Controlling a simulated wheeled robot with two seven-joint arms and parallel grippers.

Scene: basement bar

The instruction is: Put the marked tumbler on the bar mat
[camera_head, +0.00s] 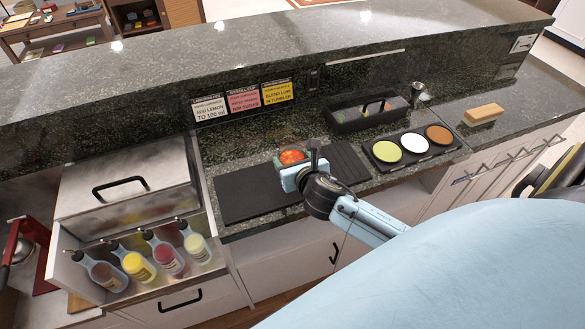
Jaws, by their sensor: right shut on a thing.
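A tumbler (291,155) with red and orange contents shows at the middle of the counter. My right gripper (291,174) is shut on it, and the fingers and wrist hide its lower part. Whether it touches the surface below cannot be told. No mark on the tumbler can be made out. A flat black mat (245,196) lies to the left of the gripper. A ribbed black mat (350,163) lies just to its right, partly behind my wrist. Which of them is the bar mat is not clear. My left gripper is not in view.
A tray (414,158) with green, white and brown dishes lies right of the ribbed mat. A black caddy (345,123) and metal jigger (417,92) stand behind. A tan block (483,114) is far right. A lidded steel bin (130,188) and several bottles (138,266) are left.

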